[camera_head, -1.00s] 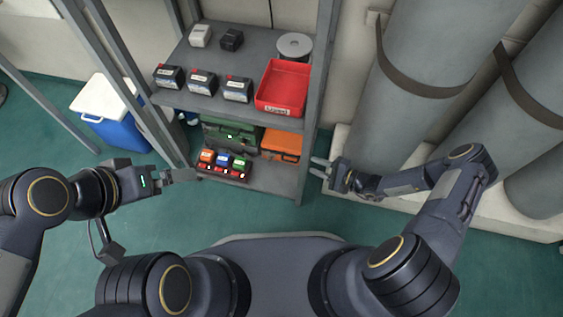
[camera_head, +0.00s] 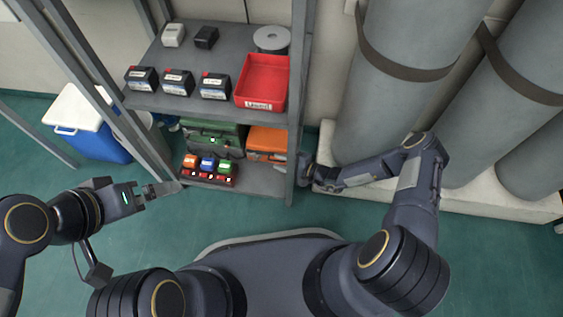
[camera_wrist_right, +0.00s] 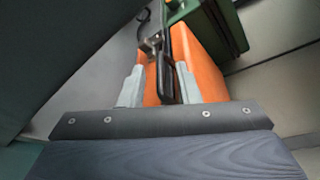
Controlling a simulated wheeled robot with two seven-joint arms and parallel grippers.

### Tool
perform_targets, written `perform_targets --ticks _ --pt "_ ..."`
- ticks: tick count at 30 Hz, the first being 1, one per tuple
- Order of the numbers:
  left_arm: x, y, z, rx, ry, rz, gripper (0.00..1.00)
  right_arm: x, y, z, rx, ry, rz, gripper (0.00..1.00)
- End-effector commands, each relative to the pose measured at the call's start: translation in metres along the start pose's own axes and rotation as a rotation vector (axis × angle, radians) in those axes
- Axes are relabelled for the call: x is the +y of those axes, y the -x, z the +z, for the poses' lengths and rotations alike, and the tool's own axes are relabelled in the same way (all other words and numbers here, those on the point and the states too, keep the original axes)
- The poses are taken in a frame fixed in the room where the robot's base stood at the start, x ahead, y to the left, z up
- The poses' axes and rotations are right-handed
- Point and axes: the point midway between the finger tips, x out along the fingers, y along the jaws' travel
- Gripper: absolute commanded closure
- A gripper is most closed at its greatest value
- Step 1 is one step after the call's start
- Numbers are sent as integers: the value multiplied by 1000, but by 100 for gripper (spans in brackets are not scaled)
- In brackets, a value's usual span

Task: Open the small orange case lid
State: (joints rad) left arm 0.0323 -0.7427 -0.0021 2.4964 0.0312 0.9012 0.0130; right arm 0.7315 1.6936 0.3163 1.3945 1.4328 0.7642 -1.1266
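The small orange case (camera_head: 267,141) is on the lower shelf, right of the green case. It looks closed, with its lid on. In the right wrist view its orange shell (camera_wrist_right: 205,65) fills the middle, with a black handle-like part and a metal latch on it. My right gripper (camera_wrist_right: 159,82) is open at the case, its two grey fingers apart with the black part between them; I cannot tell whether they touch it. In the head view its fingertips are hidden by the shelf post. My left gripper (camera_head: 163,188) is left of the shelf, away from the case; its finger gap is unclear.
The shelf post (camera_head: 297,90) stands close to my right gripper. A green case (camera_head: 213,135) and a rack of coloured items (camera_head: 208,170) share the lower shelf. Above are batteries and a red bin (camera_head: 262,82). Grey cylinders (camera_head: 400,80) stand right; the floor in front is clear.

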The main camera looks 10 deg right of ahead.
Motion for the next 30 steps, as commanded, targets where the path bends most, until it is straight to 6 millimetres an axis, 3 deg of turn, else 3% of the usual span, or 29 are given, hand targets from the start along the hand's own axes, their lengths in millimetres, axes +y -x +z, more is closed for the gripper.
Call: perform_targets --ticks 2,9,22,30 --pt "0 0 0 0 0 0 0 0 0 0 0 0 0 72" --pt "0 0 0 0 0 0 0 0 0 0 0 0 1 100" --pt "2 4 -2 0 0 0 0 -4 2 3 0 -1 2 100" --pt "13 29 -15 0 0 0 0 -35 8 16 0 0 0 100"
